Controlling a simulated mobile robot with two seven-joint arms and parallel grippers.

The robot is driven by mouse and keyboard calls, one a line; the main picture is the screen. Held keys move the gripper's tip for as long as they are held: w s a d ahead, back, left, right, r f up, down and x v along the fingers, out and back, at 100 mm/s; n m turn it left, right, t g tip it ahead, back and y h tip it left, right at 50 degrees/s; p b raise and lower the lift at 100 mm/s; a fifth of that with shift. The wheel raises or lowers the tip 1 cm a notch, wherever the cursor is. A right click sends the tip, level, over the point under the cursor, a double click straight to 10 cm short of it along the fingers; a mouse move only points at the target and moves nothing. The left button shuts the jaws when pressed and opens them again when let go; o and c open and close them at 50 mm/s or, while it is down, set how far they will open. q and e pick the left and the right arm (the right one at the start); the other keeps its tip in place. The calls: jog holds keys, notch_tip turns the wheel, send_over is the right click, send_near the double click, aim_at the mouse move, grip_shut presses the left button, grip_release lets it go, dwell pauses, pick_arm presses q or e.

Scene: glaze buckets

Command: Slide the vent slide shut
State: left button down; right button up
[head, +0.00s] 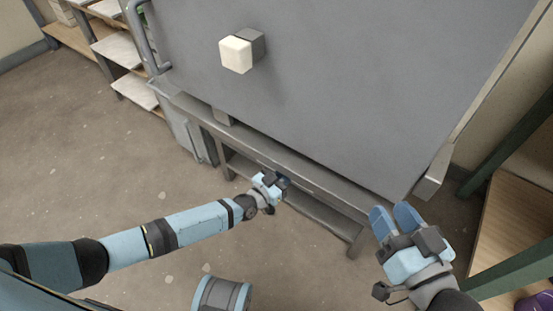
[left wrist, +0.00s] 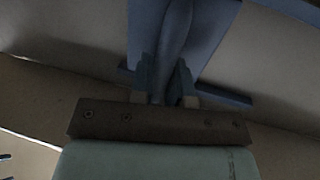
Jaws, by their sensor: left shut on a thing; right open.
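The vent slide shows in the left wrist view as a blue plate (left wrist: 215,35) with a rounded handle (left wrist: 174,35) in its middle. My left gripper (left wrist: 166,82) is shut on this handle, with one finger on each side. In the head view my left gripper (head: 282,183) is at the lower front edge of the big grey kiln and hides most of the slide. I cannot tell how far the slide stands along its track. My right gripper (head: 393,212) is open and empty, in front of the kiln's lower right corner.
The grey kiln front (head: 340,85) bears a pale block-shaped knob (head: 237,54) and stands on a metal stand (head: 325,196). Shelves (head: 118,50) stand at the back left. A green-framed wooden shelf (head: 515,215) is close on the right. The floor (head: 90,165) at left is clear.

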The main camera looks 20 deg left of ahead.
pick_arm(q)
jog(key=shift+d, duration=0.1)
jog(key=c, duration=1.1)
grip_release()
jog(key=p+v, duration=0.4)
jog(key=v, duration=1)
pick_arm(e)
notch_tip(320, 180, up, 6)
jog(key=t, duration=0.2)
jog(key=shift+d+r+m+t, duration=0.2)
jog(key=shift+d+m+t, duration=0.1)
jog(key=shift+t, duration=0.1)
pick_arm(q)
jog(key=shift+f, duration=0.1)
pick_arm(e)
jog(key=shift+s+a, duration=0.1)
jog(key=shift+s, duration=0.05)
